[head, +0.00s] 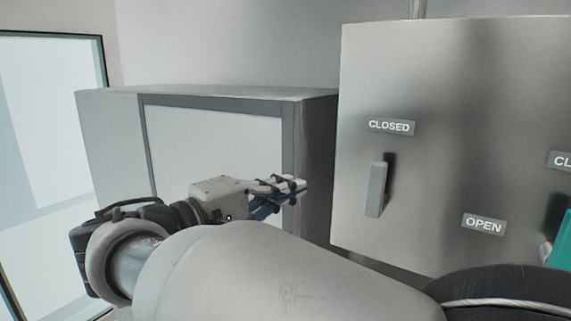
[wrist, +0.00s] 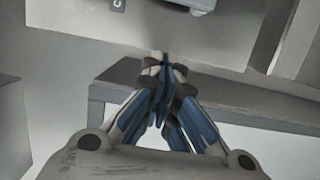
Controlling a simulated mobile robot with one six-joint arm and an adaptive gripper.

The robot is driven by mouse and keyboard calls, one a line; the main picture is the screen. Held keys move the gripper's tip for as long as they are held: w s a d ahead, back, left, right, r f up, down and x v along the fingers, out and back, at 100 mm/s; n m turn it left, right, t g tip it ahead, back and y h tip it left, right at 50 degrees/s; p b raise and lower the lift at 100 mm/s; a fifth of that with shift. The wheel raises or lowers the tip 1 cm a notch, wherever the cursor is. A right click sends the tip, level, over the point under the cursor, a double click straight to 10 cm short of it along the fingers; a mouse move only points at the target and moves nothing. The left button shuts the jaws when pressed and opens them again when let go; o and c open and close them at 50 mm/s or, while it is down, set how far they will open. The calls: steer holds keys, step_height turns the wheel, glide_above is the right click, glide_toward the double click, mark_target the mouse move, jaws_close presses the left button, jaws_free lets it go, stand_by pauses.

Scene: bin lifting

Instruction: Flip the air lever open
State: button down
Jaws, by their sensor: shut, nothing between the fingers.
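A grey lever (head: 376,190) sticks out from the front of a steel cabinet (head: 440,90), standing roughly upright. A CLOSED label (head: 391,126) is above it and an OPEN label (head: 484,224) is to its lower right. A second, teal handle (head: 562,242) is cut off at the right edge. No label says which is the air lever. My gripper (head: 303,187) is shut and empty, left of the grey lever and apart from it, pointing right. In the wrist view its fingers (wrist: 163,62) meet at the tips. A grey part (wrist: 190,4), perhaps the lever, shows at the top edge there.
A grey box with a pale front panel (head: 215,145) stands behind my gripper, left of the steel cabinet. A partly cut-off label (head: 560,160) is at the right edge. Open space lies between my fingertips and the grey lever. A bright window (head: 50,120) is at far left.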

mark_target(378, 188)
steer(key=shift+s+d, duration=0.15)
steer(key=w+d, duration=0.1)
steer(key=d, duration=0.2)
steer(key=w+d+p, duration=0.1)
steer(key=w+d, duration=0.1)
steer(key=d, duration=0.2)
steer(key=w+d, duration=0.1)
steer(key=d, duration=0.3)
steer(key=shift+w+p, duration=0.15)
steer(key=shift+p, duration=0.25)
